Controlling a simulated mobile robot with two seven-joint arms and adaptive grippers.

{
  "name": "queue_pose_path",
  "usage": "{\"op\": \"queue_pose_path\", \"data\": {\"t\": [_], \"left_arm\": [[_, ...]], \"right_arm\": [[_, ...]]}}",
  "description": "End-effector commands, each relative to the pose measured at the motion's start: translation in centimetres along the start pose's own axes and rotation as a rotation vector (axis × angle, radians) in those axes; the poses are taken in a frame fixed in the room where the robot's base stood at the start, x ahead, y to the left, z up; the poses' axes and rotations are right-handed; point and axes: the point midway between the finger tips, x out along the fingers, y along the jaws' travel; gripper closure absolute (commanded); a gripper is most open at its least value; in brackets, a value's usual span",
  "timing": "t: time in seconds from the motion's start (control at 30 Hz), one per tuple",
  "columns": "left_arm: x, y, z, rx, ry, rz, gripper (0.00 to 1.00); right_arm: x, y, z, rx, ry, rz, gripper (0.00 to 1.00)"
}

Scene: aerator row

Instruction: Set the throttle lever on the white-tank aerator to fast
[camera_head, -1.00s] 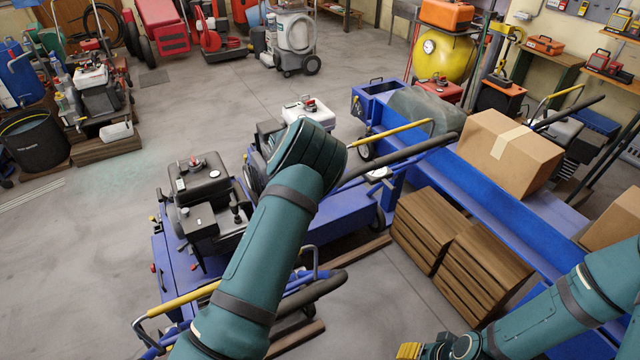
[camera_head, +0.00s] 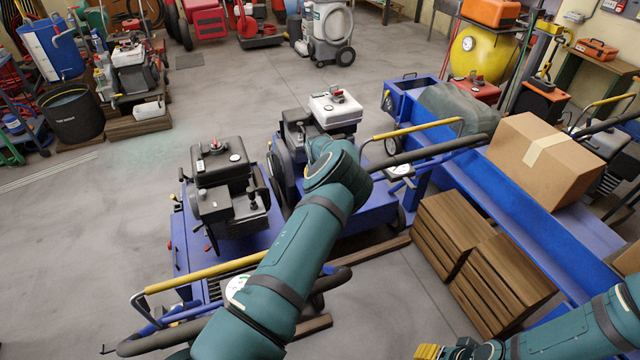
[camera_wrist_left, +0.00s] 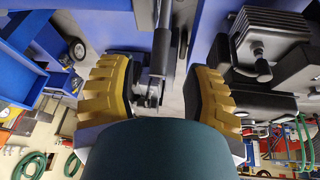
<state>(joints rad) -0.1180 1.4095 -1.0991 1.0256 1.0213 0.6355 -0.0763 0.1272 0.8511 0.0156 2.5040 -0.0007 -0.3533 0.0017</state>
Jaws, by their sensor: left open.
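The white-tank aerator is a blue machine with a white tank (camera_head: 335,108) on its engine, in the middle of the head view. My left arm reaches over it and hides part of its engine and deck; my left gripper is hidden there. In the left wrist view my left gripper (camera_wrist_left: 160,78) is open, its yellow fingers spread around empty space. Beyond and between them shows a dark rod (camera_wrist_left: 181,45) with metal fittings. A dark engine (camera_wrist_left: 270,45) with a small lever is right of the fingers. I cannot tell which part is the throttle lever. My right gripper (camera_head: 432,352) shows partly at the bottom edge.
A similar blue aerator with a black tank (camera_head: 215,160) stands to the left. Yellow-and-black handlebars (camera_head: 418,128) stick out on the right. A blue bench (camera_head: 500,195) with a cardboard box (camera_head: 540,150) and wooden crates (camera_head: 500,280) are further right.

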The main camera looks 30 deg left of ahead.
Motion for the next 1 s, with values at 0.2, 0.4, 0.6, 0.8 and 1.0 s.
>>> {"op": "queue_pose_path", "data": {"t": [0.2,0.4,0.6,0.8,1.0], "left_arm": [[3.1,0.0,0.1,0.002,-0.001,-0.001,0.50],[4.0,0.0,0.1,0.000,-0.002,0.000,0.50],[4.0,0.0,0.1,0.000,-0.002,0.000,0.50],[4.0,0.0,0.1,0.000,-0.002,0.000,0.89],[4.0,0.0,0.1,0.000,-0.001,0.000,1.00]], "right_arm": [[0.9,0.3,-0.1,0.000,0.004,0.000,0.53],[1.1,0.4,-0.1,-0.001,0.006,0.000,0.53],[1.0,0.4,-0.1,-0.001,0.006,0.000,0.53],[1.0,0.4,-0.1,-0.001,0.006,0.000,0.53],[1.0,0.4,-0.1,0.000,0.006,0.000,0.53]]}}
